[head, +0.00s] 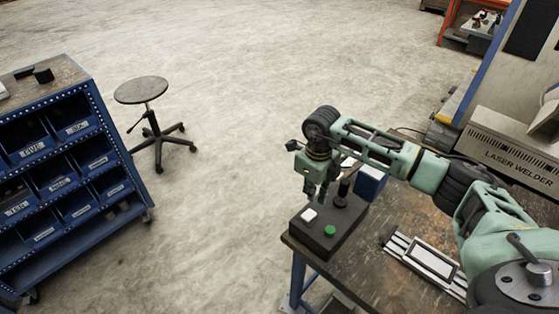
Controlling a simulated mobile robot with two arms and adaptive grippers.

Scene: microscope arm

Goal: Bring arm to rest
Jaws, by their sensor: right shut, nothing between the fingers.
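My right arm reaches in from the right over the workbench, and its gripper (316,192) points down. The gripper is shut and empty, just above or beside a white square button (309,215) on a dark control box (322,246). I cannot tell whether the fingertips touch the button. The box also has a green round button (330,231) and an upright black stick (343,190), which stands just right of the fingers. I cannot make out a separate microscope arm. My left gripper is not in view.
The box sits at the left corner of a worn brown workbench (350,275). A light metal fixture (430,262) lies on it, right of the box. A laser welder (515,150) stands behind. A round stool (141,90) and blue bin rack (75,180) stand left; floor between is clear.

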